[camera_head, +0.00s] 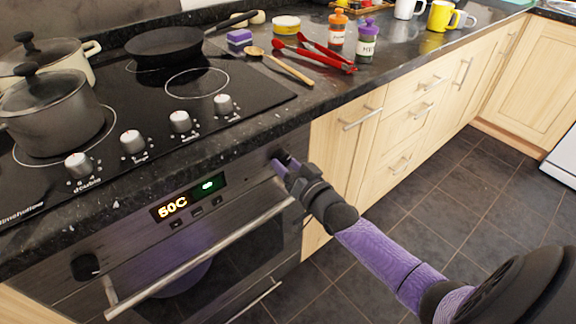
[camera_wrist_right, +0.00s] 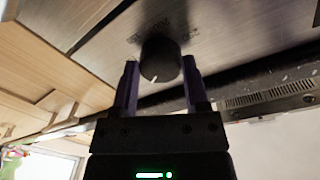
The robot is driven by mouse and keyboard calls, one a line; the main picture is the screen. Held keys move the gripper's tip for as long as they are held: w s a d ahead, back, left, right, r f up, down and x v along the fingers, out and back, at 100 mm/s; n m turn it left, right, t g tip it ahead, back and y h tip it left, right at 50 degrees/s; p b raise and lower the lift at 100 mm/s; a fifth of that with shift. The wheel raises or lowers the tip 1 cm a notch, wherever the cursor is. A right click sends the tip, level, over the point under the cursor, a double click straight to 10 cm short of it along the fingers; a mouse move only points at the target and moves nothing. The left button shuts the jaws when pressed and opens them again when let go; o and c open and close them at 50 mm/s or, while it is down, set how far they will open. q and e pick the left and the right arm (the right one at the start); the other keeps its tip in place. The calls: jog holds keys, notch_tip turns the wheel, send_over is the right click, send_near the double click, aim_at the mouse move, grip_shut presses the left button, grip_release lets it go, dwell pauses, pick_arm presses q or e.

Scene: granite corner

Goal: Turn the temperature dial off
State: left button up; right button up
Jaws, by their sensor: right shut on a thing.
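A round black dial (camera_wrist_right: 160,56) with a small white mark sits on the oven's steel front panel. In the head view it shows as a dark knob (camera_head: 284,155) at the panel's right end, partly covered by my gripper. My right gripper (camera_head: 280,168) reaches it from the lower right. In the right wrist view its purple fingers (camera_wrist_right: 159,66) stand on either side of the dial, shut on it. The oven display (camera_head: 188,202) shows 50C and a green sign. My left gripper is not in view.
A second black dial (camera_head: 85,267) is at the panel's left end. The oven handle (camera_head: 200,252) runs below the display. The black hob (camera_head: 150,110) above carries pots, a pan and several silver knobs. Floor to the right is clear.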

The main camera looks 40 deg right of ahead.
grip_shut()
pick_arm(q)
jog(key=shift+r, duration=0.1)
pick_arm(e)
jog(key=shift+n, duration=0.3)
